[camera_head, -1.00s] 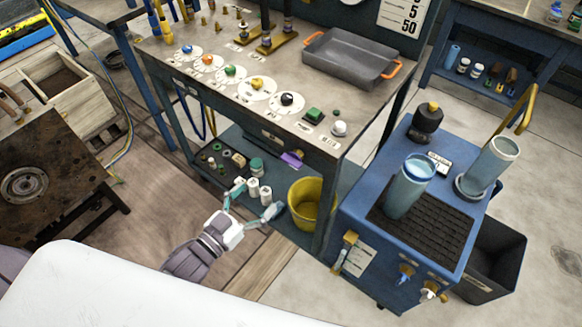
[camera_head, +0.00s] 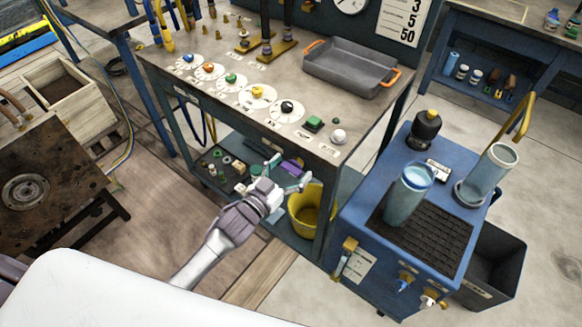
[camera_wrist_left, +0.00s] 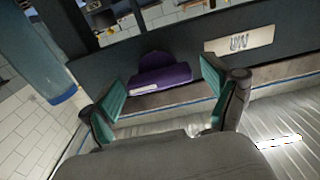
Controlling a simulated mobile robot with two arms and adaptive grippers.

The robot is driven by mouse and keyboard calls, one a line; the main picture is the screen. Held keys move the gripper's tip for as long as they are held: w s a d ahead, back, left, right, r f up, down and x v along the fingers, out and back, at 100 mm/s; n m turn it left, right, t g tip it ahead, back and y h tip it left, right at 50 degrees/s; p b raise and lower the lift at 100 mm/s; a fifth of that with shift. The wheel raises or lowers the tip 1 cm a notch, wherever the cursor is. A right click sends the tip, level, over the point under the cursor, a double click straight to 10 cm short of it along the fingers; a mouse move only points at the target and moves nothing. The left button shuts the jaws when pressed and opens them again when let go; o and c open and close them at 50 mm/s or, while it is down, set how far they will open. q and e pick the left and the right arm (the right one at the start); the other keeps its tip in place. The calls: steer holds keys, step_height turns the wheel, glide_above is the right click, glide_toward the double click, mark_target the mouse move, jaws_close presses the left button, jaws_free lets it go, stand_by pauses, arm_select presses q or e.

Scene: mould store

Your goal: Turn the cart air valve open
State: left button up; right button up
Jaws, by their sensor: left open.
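The blue cart (camera_head: 375,262) stands at the right. Its front has a blue-handled valve (camera_head: 404,282), a white-handled valve (camera_head: 429,299) and a yellow fitting (camera_head: 349,245) beside a label. I cannot read which is the air valve. My left gripper (camera_head: 286,172) is open and empty in front of the workbench, left of the cart and apart from its valves. In the left wrist view a purple object (camera_wrist_left: 162,79) shows beyond and between the open teal fingers (camera_wrist_left: 165,95). My right gripper is not in view.
The workbench (camera_head: 335,158) carries coloured knobs and a grey tray (camera_head: 345,72) with orange handles. A yellow bucket (camera_head: 304,212) sits low beside the cart. Two cylinders and a dark bottle (camera_head: 424,130) stand on the cart. Floor is clear before the cart.

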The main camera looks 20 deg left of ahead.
arm_select(q)
steer(key=c, duration=1.2)
steer(key=shift+o, duration=0.2)
steer(key=shift+m, duration=0.3)
steer(key=m, duration=0.3)
steer(key=shift+m, duration=0.3)
steer(key=m, duration=0.4)
steer(key=shift+s+d+f+m, duration=0.1)
steer(key=shift+d+m, duration=0.05)
steer(key=shift+m, duration=0.15)
steer(key=m, duration=0.4)
steer(key=shift+f, duration=0.15)
steer(key=m+b, duration=0.1)
steer(key=m, duration=0.4)
steer(key=shift+f+b, duration=0.1)
steer(key=shift+b, duration=0.25)
steer(key=shift+m, duration=0.3)
